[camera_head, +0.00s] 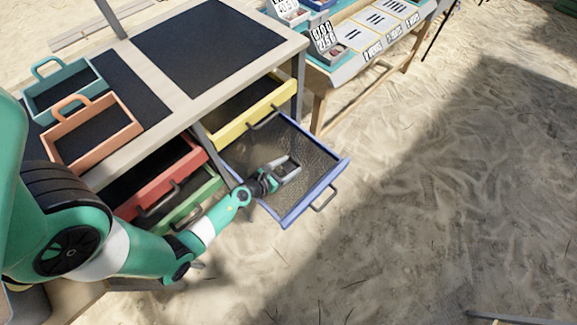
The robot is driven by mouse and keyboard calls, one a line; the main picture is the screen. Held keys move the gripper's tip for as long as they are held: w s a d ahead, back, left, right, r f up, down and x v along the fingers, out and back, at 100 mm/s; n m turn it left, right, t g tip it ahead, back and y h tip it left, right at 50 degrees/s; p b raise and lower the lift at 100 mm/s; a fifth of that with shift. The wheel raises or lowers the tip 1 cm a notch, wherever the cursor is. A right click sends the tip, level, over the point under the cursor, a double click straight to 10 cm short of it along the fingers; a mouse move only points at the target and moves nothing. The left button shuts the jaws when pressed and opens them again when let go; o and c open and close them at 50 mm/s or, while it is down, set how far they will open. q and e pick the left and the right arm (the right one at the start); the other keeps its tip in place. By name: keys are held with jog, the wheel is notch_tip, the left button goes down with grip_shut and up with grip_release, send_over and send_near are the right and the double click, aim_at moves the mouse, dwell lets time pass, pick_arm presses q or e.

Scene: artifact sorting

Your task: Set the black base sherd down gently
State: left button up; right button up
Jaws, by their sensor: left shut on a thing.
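My left gripper (289,169) reaches down into the open blue drawer (318,187), over its dark mesh-like bottom. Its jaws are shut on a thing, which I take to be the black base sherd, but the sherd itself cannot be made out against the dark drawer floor. I cannot tell whether it touches the bottom. My right gripper does not show.
A yellow drawer (240,127), a red drawer (172,184) and a green drawer (196,197) are in the same bench. Teal (66,92) and orange (88,133) trays stand on top. A side table (352,62) with cards stands behind. Sand lies to the right.

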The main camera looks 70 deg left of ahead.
pick_arm(q)
jog(key=o, duration=1.3)
jog(key=shift+o, duration=0.2)
jog(key=shift+r+p, duration=0.15)
jog(key=shift+p, duration=0.15)
jog(key=shift+s+d+r, duration=0.15)
jog(key=shift+s, duration=0.1)
jog(key=p+v, duration=0.2)
jog(key=v, duration=0.9)
jog(key=shift+s+d, duration=0.1)
jog(key=shift+s, duration=0.15)
